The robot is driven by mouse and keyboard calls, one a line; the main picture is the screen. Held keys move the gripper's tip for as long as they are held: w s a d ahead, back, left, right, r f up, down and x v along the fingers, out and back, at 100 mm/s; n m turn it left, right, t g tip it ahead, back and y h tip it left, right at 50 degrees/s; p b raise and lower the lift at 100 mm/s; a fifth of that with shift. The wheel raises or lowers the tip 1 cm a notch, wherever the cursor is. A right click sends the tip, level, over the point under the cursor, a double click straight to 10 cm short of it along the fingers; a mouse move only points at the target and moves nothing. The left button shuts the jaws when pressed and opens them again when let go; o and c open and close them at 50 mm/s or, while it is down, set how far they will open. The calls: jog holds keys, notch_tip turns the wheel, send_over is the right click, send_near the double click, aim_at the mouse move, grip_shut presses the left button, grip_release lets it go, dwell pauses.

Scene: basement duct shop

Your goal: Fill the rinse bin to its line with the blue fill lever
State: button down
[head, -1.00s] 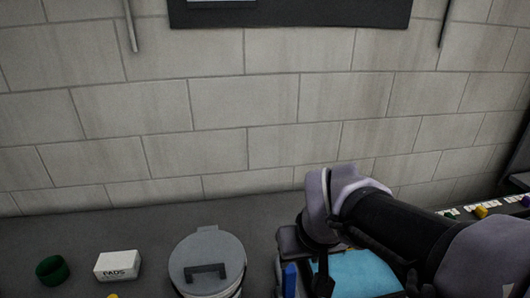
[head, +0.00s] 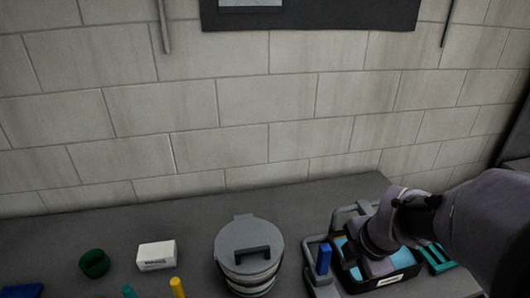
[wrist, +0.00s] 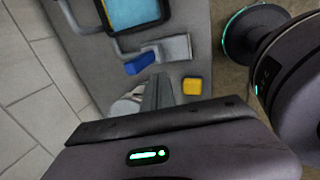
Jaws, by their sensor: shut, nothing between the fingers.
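The blue fill lever (head: 324,259) stands upright on a grey fixture at the left of the rinse bin. It also shows in the wrist view (wrist: 140,63), just beyond and left of my fingertips, apart from them. The rinse bin (head: 414,273) has a black rim, a white label on its front and light blue inside; it shows in the wrist view too (wrist: 108,15). My arm covers part of it in the head view, and I cannot make out a fill line.
A lidded grey canister (head: 249,285) stands left of the lever. A white box (head: 156,255), a green ring (head: 94,263) and a yellow item (head: 177,288) are further left. A teal item (head: 438,258) lies right of the bin. A block wall is behind the bench.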

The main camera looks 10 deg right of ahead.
jog(key=b, duration=0.2)
send_near(326, 262)
notch_tip(326, 262, down, 4)
jog(key=s, duration=0.3)
jog(key=w, duration=0.4)
jog(key=shift+w+a+p, duration=0.1)
jog(key=shift+w+p, duration=0.15)
jog(key=shift+p, duration=0.15)
jog(key=shift+r, duration=0.1)
